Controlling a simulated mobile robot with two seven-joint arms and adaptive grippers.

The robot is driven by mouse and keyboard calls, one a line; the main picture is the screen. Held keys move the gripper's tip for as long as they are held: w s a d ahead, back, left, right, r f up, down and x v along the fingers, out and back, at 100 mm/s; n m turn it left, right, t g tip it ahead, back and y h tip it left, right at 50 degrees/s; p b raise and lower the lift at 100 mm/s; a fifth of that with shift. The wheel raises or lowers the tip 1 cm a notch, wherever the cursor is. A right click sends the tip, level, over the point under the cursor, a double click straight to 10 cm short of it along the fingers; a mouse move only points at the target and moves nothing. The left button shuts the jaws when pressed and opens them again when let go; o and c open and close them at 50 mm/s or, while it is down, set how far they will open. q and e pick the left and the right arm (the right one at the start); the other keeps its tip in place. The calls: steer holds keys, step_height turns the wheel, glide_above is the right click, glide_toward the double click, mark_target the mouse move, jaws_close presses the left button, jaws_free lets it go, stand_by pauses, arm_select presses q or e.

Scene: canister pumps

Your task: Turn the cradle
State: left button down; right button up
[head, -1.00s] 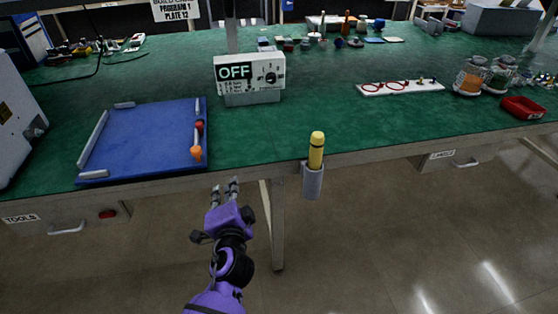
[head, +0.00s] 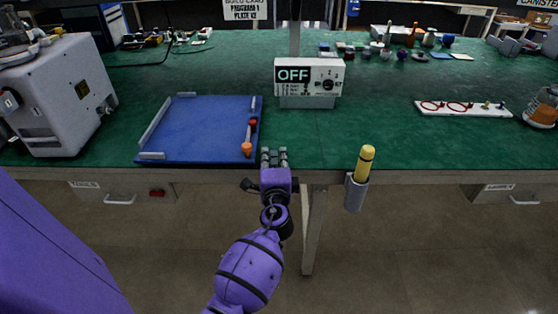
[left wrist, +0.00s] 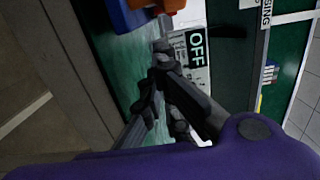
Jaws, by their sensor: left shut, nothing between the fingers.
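A flat blue platform (head: 200,130) lies on the green bench near its front edge. It has grey rails at the left and front-left, and a rod with a red and an orange knob (head: 247,148) along its right side. I cannot tell for sure whether this is the cradle. My left gripper (head: 273,156) is shut and empty at the bench's front edge, just right of the platform's front right corner, not on it. In the left wrist view the shut fingers (left wrist: 161,50) point toward an orange part and a blue edge (left wrist: 128,14). My right gripper is out of view.
A white box with an OFF sign (head: 308,76) stands behind the gripper. A grey machine (head: 62,95) stands left of the platform. A yellow-topped tool sits in a grey holder (head: 356,194) on the bench front.

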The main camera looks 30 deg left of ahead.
arm_select(q)
steer(key=shift+s+a+r, duration=0.25)
steer(key=shift+s+a, duration=0.35)
steer(key=shift+s, duration=0.35)
steer(key=shift+s+a+f, duration=0.1)
steer(key=shift+s+f, duration=0.05)
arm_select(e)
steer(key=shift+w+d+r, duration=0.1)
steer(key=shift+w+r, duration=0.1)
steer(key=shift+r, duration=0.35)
